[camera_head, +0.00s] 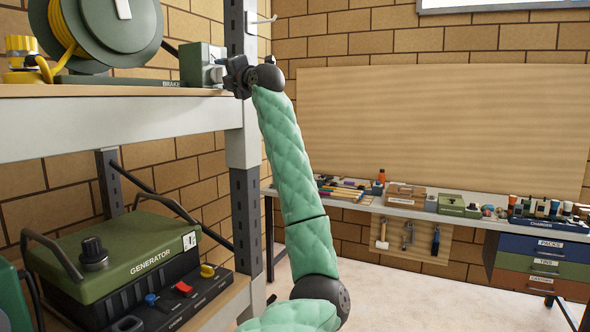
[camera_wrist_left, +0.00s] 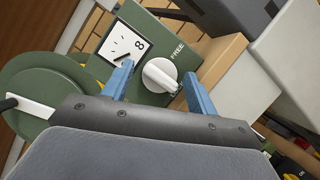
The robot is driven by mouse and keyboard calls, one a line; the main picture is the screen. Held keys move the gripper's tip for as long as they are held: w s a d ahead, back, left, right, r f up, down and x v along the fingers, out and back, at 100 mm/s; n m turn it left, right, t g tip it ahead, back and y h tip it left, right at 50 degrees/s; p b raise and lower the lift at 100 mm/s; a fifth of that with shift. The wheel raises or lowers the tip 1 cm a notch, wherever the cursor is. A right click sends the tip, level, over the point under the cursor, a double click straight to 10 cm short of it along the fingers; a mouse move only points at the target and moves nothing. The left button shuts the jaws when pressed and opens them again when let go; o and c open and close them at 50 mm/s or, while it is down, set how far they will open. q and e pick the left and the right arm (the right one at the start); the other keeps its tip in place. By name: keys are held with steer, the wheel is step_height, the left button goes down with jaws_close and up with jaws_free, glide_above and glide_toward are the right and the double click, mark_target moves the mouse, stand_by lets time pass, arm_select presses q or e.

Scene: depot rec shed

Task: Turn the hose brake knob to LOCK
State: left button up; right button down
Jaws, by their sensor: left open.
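The hose brake knob (camera_wrist_left: 160,75) is white and round with a raised grip bar, on a green panel. The word FREE (camera_wrist_left: 178,52) shows beside it; I cannot make out a LOCK label. My left gripper (camera_head: 236,76) is at the box's right side. In the wrist view its blue fingers (camera_wrist_left: 157,82) are open on either side of the knob, with gaps showing. My right gripper is not in view.
The green hose reel (camera_head: 112,30) stands left of the brake box on the shelf (camera_head: 110,118). A white dial (camera_wrist_left: 124,45) sits beside the knob. A shelf post (camera_head: 243,130) stands close to my left arm. A generator (camera_head: 130,255) sits below; a workbench (camera_head: 400,210) lies behind.

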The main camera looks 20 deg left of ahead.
arm_select(q)
steer(key=d+f+n+g+y+b, duration=0.4)
steer(key=d+n+g, duration=0.25)
steer(key=n, duration=1.05)
steer(key=w+d+f+m+t, duration=0.3)
steer(key=w+f+m+t, duration=0.1)
steer(key=f, duration=0.4)
steer(key=w+d+f+m+t+h+p, duration=0.1)
steer(key=w+d+f+m+t, duration=0.3)
steer(key=f+m, duration=0.5)
steer(key=w+d+f+m+t+p, duration=0.1)
steer(key=w+d+f+m+t, duration=0.2)
steer(key=f+m+t, duration=0.3)
step_height(320, 180, down, 2)
steer(key=shift+w+d+f+m+t, duration=0.25)
steer(key=shift+w+t, duration=0.35)
steer(key=shift+t, duration=0.35)
